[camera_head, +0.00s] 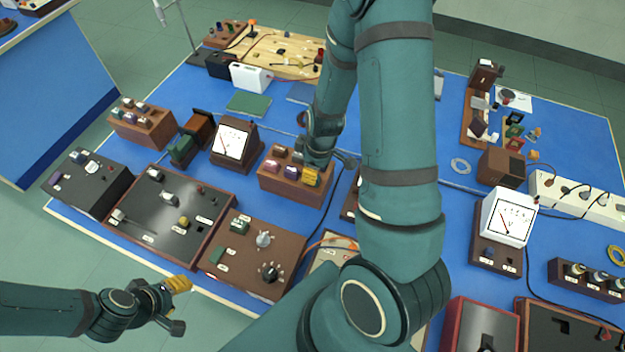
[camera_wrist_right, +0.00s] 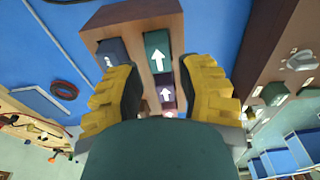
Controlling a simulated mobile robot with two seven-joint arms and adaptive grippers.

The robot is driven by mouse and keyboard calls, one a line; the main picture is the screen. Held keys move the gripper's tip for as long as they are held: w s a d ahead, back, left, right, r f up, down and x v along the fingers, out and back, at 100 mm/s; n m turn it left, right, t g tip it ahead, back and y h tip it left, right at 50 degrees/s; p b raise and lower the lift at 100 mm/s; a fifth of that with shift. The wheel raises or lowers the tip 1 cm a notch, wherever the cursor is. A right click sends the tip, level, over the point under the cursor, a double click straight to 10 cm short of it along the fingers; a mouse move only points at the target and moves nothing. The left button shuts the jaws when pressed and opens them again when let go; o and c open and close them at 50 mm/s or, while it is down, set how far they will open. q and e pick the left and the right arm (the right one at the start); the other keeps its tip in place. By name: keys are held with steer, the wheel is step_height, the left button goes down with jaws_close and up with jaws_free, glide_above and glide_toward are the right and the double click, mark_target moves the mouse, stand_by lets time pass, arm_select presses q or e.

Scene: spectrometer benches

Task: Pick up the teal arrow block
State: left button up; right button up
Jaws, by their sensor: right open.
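The teal arrow block (camera_wrist_right: 158,52), with a white arrow on its face, sits in a brown wooden rack in the right wrist view. My right gripper (camera_wrist_right: 160,72) is open, its yellow fingers on either side of the teal block, with nothing held; contact cannot be told. A purple arrow block (camera_wrist_right: 166,93) is close below it and a blue-grey block (camera_wrist_right: 112,52) is to its left. In the head view my right gripper (camera_head: 312,174) is over the rack (camera_head: 290,193), partly covering it. My left gripper (camera_head: 180,286) hangs off the bench's front edge; its opening is unclear.
A similar wooden rack (camera_head: 143,128) with blocks stands to the left. A white-faced meter (camera_head: 232,142) is just left of the near rack. A brown box with knobs (camera_head: 250,262) is in front. My right arm hides the bench middle.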

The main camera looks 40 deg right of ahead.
steer(key=f, duration=0.4)
steer(key=shift+w+a, duration=0.1)
steer(key=shift+w, duration=0.2)
arm_select(q)
steer(key=shift+f, duration=0.2)
arm_select(e)
jaws_close()
